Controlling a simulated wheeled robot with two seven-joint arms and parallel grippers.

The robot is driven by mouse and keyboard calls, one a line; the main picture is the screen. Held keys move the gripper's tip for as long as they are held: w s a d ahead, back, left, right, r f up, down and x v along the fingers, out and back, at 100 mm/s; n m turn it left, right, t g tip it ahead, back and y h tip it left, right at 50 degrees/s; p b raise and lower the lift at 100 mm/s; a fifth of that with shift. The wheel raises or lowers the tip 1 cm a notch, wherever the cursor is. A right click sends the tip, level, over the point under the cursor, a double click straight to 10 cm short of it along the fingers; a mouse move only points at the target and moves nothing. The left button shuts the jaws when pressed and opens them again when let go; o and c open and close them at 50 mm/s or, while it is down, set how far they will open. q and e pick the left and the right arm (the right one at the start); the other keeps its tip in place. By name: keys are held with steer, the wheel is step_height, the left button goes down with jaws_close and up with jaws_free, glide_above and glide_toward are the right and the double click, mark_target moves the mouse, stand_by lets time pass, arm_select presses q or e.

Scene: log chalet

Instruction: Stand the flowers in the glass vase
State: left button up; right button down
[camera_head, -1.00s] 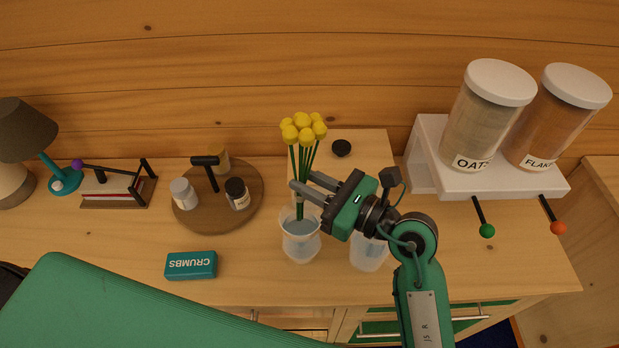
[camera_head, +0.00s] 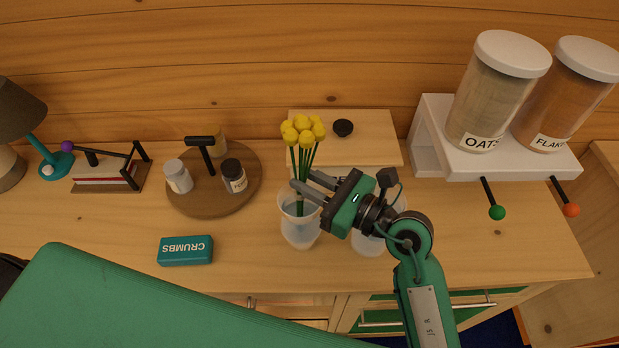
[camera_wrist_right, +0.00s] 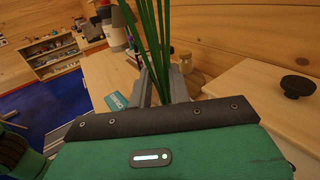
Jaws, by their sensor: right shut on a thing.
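The flowers (camera_head: 303,130) are a bunch of yellow blooms on green stems, held upright. My right gripper (camera_head: 302,190) is shut around the stems; they also show between its fingers in the right wrist view (camera_wrist_right: 158,45). The clear glass vase (camera_head: 299,232) stands on the wooden counter directly below the fingers. The stems' lower ends appear at or just inside the vase mouth; the exact depth is hard to tell. My left gripper is out of view.
A second clear glass vessel (camera_head: 372,238) stands close right, partly hidden by my right gripper. A teal CRUMBS box (camera_head: 186,250) and a round wooden tray (camera_head: 188,204) with small jars lie left. A white shelf (camera_head: 500,165) holds two large jars at right.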

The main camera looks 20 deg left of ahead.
steer(key=c, duration=1.2)
jaws_free()
steer(key=shift+d, duration=0.15)
steer(key=b+v, duration=0.4)
steer(key=v, duration=0.9)
steer(key=shift+d, duration=0.25)
steer(key=shift+s+r, duration=0.1)
